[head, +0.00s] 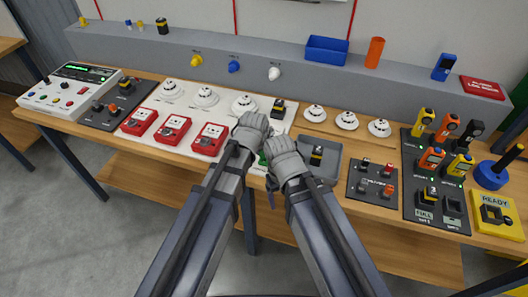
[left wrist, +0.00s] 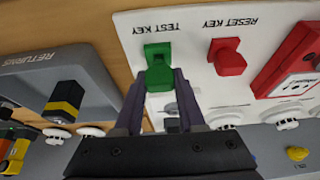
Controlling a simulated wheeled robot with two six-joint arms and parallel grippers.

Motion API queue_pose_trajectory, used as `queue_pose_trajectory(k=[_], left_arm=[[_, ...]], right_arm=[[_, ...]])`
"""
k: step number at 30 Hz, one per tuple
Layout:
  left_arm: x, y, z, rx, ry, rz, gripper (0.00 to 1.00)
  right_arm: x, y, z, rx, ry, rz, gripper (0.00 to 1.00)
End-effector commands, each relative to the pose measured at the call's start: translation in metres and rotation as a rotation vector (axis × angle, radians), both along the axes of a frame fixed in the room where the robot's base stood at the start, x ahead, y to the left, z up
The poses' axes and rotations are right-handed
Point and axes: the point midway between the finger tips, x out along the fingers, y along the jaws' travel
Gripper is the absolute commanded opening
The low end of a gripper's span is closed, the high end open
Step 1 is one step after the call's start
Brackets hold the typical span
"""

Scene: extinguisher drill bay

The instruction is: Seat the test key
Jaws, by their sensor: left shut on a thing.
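The green test key (left wrist: 159,72) is between the fingers of my left gripper (left wrist: 160,88) in the left wrist view, at the panel's edge beside the TEST KEY label. My left gripper is shut on it. I cannot tell whether the key touches the white panel (left wrist: 195,85). In the head view only a sliver of green (head: 262,159) shows between my wrists. The red reset key (left wrist: 228,57) stands beside it on the panel. My right gripper (head: 284,160) is close beside the left one; its fingers are hidden by its wrist.
Several red call points (head: 172,130) stand on the panel's left part. A grey returns tray (head: 330,165) with a black and yellow item lies just right of my grippers. White detectors (head: 347,120) stand behind it. A dark switch board (head: 372,184) lies further right.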

Motion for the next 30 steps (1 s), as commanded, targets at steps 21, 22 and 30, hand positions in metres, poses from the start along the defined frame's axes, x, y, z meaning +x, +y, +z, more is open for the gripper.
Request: queue_pose_trajectory(k=[21,22,30], left_arm=[[0.0,0.0,-0.011,0.0,0.0,0.0,0.0],[0.0,0.0,-0.012,0.0,0.0,0.0,0.0],[0.0,0.0,-0.011,0.0,0.0,0.0,0.0]], right_arm=[[0.0,0.0,-0.011,0.0,0.0,0.0,0.8],[0.0,0.0,-0.012,0.0,0.0,0.0,0.8],[0.0,0.0,-0.011,0.0,0.0,0.0,0.8]])
